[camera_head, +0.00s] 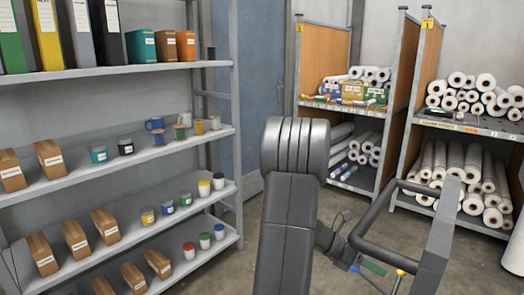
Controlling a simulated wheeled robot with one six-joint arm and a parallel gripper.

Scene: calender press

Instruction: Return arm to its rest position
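My arm (286,230) stands in the foreground at the middle of the picture. A thick dark grey link rises to a rounded, ribbed joint (295,147). Lower down, to the right of this link, smaller dark parts (328,238) with a thin cable show, probably my wrist. I cannot make out gripper fingers there, nor whether anything is held. The arm's links hide part of what lies behind them.
A grey shelf unit (120,167) at left holds binders, boxes, mugs and jars. Wooden-sided racks (323,58) with rolls stand at the back right. A dark grey tubular frame (436,240) is close at right, with small coloured items (373,268) beside it. Bare floor (460,262) shows beyond.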

